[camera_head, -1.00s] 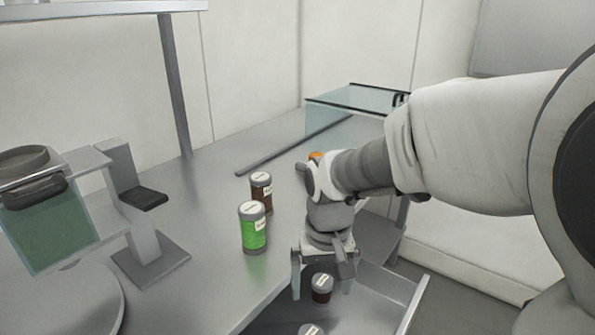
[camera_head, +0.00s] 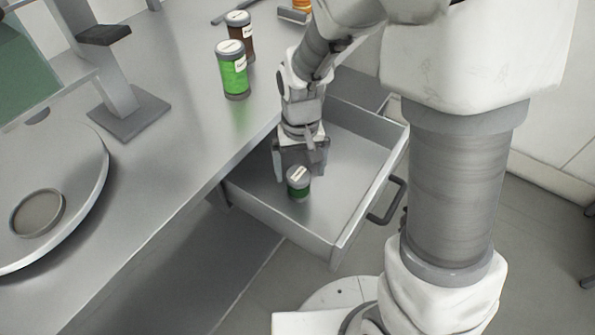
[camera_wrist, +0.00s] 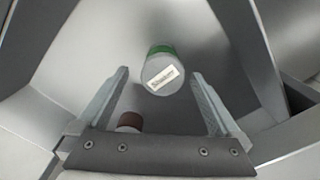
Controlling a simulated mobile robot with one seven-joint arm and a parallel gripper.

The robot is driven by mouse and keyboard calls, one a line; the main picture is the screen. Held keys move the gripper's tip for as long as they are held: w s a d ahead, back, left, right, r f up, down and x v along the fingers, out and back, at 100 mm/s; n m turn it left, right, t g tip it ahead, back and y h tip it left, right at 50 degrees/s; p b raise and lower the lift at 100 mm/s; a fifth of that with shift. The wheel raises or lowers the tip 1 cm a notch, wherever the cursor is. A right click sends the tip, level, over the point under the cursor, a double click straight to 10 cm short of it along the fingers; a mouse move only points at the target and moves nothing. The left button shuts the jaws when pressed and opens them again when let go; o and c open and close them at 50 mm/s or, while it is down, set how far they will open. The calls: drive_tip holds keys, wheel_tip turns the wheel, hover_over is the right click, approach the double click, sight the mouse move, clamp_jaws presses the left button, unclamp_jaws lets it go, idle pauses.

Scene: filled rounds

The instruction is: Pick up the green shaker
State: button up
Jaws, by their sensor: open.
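A small dark green shaker (camera_head: 297,190) with a grey lid and white label stands in the open drawer. My gripper (camera_head: 301,172) is open and empty, pointing down into the drawer, right by this shaker. In the wrist view the shaker's labelled lid (camera_wrist: 162,75) shows between the two fingertips, with a strip of its green side (camera_wrist: 161,49) behind; I cannot tell if the fingers touch it. A brighter green shaker (camera_head: 232,76) stands upright on the counter, left of my arm.
A brown shaker (camera_head: 242,38) stands behind the bright green one. The drawer (camera_head: 346,232) has raised walls around my gripper. A round scale-like plate (camera_head: 75,215) is at left.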

drive_tip(key=f+b, duration=0.2)
drive_tip(key=f, duration=0.3)
drive_tip(key=shift+a+f, duration=0.15)
drive_tip(key=shift+a, duration=0.05)
drive_tip(key=c, duration=1.5)
drive_tip(key=shift+r, duration=0.2)
